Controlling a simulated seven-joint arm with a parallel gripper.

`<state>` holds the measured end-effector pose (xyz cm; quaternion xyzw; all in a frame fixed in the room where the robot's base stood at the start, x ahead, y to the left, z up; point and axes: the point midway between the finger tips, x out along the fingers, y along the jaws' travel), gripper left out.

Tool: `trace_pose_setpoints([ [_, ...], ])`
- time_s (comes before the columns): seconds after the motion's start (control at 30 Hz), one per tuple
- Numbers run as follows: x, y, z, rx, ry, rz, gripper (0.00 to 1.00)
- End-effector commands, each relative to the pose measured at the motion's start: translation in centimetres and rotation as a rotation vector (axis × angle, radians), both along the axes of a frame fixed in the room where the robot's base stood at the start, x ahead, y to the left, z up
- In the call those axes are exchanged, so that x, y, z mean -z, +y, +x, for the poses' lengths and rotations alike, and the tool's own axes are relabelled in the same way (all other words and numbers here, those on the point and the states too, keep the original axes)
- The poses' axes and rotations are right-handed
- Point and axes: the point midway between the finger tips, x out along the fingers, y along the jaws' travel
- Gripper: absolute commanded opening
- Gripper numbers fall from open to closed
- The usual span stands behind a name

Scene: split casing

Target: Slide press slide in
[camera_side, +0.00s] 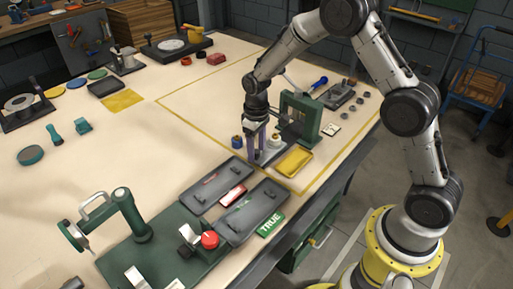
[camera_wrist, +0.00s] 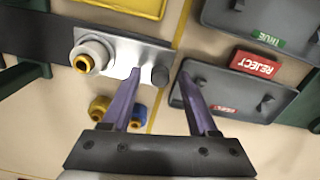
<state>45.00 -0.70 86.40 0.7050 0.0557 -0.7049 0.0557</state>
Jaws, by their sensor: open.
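The green press (camera_side: 301,117) stands on the bench in the side view. Its silver slide plate (camera_wrist: 125,56) sticks out of a dark channel in the wrist view. A pale ring with a yellow core (camera_wrist: 90,56) sits on the plate. A dark grey knob (camera_wrist: 160,75) stands at the plate's end. My gripper (camera_wrist: 161,76) is open, its two purple fingers pointing down with the knob between their tips. Gaps show on both sides of the knob. In the side view my gripper (camera_side: 256,140) is over the slide's outer end, which it partly hides.
Two grey trays (camera_side: 217,186) (camera_side: 252,211) lie in front, with a red REJECT sign (camera_wrist: 256,64) and a green TRUE sign (camera_side: 270,224). A yellow tray (camera_side: 294,160) lies right of the slide. Small yellow-topped parts (camera_wrist: 100,107) (camera_wrist: 138,115) stand close to my fingers.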

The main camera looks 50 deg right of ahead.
Motion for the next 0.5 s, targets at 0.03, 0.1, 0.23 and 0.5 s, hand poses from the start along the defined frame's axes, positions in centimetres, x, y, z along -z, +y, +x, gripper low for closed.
trace_pose_setpoints([
  [0.03, 0.0, 0.0, -0.01, 0.0, 0.0, 0.0, 0.58],
  [0.1, -0.01, 0.0, -0.01, 0.0, 0.0, 0.0, 0.45],
  [0.23, -0.02, 0.0, 0.0, 0.0, 0.0, 0.0, 0.22],
  [0.5, -0.04, 0.01, 0.0, 0.0, 0.0, 0.0, 0.0],
])
